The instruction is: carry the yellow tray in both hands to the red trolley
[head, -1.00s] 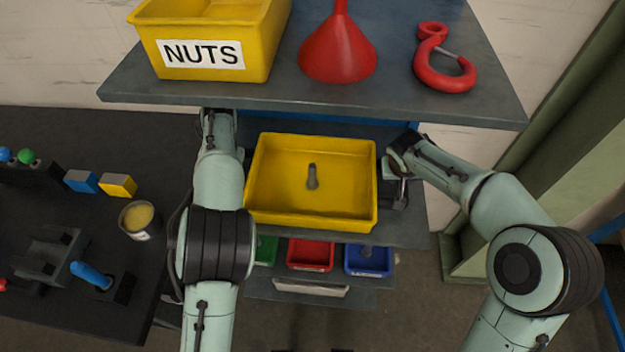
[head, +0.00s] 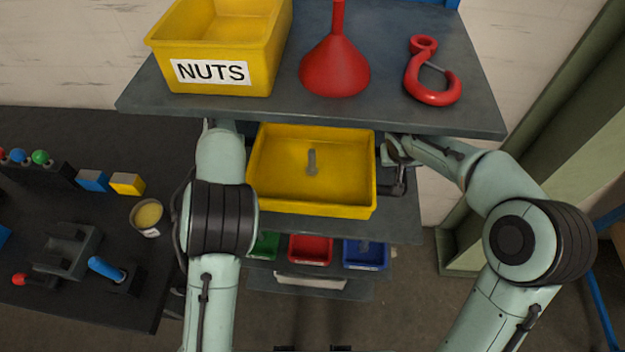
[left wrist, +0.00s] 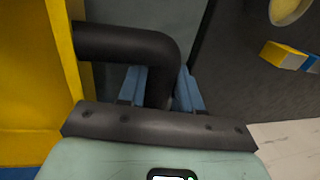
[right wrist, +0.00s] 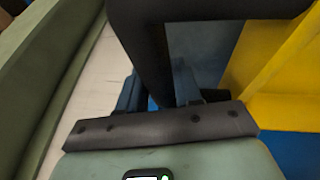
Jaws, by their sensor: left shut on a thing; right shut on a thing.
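The yellow tray (head: 310,200) is under the upper shelf and above the middle shelf; I cannot tell whether it touches the middle shelf. A small grey peg-like piece (head: 312,162) stands out from its floor. My right gripper (head: 393,155) is at the tray's right side, shut on its dark handle, which also shows in the right wrist view (right wrist: 210,8). My left gripper (left wrist: 160,88) is shut on the other dark handle (left wrist: 120,42) at the tray's left side; in the head view my own arm and the shelf hide it. The red trolley is not in view.
The upper shelf (head: 300,112) overhangs the tray's back and holds a yellow NUTS bin (head: 215,50), a red funnel (head: 335,70) and a red hook (head: 432,75). Small bins (head: 310,250) sit below. A dark bench (head: 70,210) is at left, a green post (head: 560,110) at right.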

